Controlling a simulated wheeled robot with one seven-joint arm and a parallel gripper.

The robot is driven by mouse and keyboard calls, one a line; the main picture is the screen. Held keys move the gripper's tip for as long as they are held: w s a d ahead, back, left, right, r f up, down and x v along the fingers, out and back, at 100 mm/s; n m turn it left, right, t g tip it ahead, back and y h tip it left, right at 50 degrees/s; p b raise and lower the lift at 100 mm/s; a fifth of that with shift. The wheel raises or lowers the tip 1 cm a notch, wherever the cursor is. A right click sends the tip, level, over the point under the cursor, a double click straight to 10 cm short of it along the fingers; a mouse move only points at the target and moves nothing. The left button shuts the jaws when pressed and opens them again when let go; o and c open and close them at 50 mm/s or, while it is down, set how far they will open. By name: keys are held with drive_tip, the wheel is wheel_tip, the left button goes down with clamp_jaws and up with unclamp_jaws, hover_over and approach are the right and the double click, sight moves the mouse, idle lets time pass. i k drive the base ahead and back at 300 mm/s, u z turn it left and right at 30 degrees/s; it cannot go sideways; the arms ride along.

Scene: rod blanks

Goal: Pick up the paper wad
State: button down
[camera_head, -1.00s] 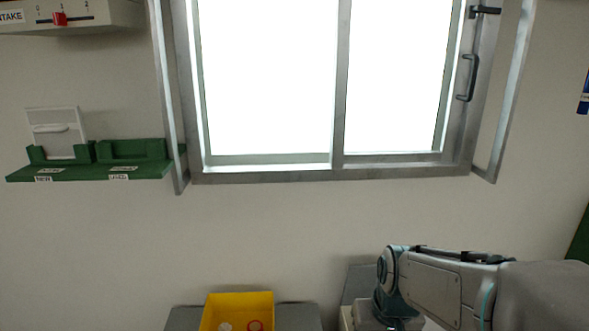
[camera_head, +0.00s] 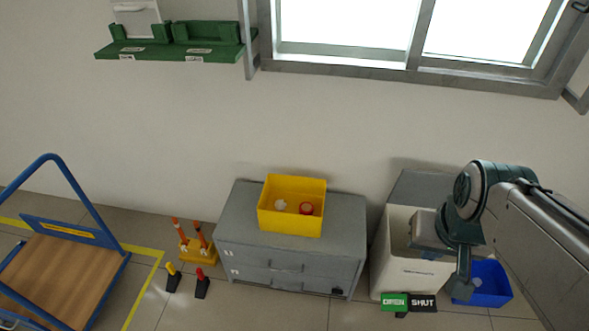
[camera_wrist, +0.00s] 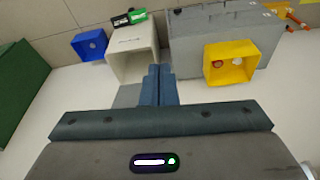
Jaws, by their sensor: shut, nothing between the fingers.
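A small whitish lump (camera_head: 281,205), which looks like a paper wad, lies in the yellow bin (camera_head: 290,221) beside a red round item (camera_head: 306,208). Both also show in the wrist view, the lump (camera_wrist: 238,61) to the right of the red item. Another pale lump (camera_head: 477,283) lies in the blue bin (camera_head: 494,297); I cannot tell which lump is the paper wad. My gripper (camera_head: 462,292) is at the right, in front of the white bin and well right of the yellow bin. In the wrist view its fingers (camera_wrist: 158,72) are shut and empty.
The yellow bin stands on a grey drawer cabinet (camera_head: 240,232). A white bin (camera_head: 405,272) and a green and black sign (camera_head: 408,302) are to its right. A blue-railed cart (camera_head: 70,275) and orange posts (camera_head: 190,245) are left. A window (camera_head: 400,62) is above.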

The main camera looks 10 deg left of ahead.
sight(279, 205)
drive_tip(key=u, duration=0.55)
drive_tip(key=k, duration=0.65)
drive_tip(key=u, duration=1.2)
drive_tip(key=i, duration=1.45)
drive_tip(key=z, duration=0.9)
drive_tip(key=i, duration=0.65)
drive_tip(key=z, duration=0.7)
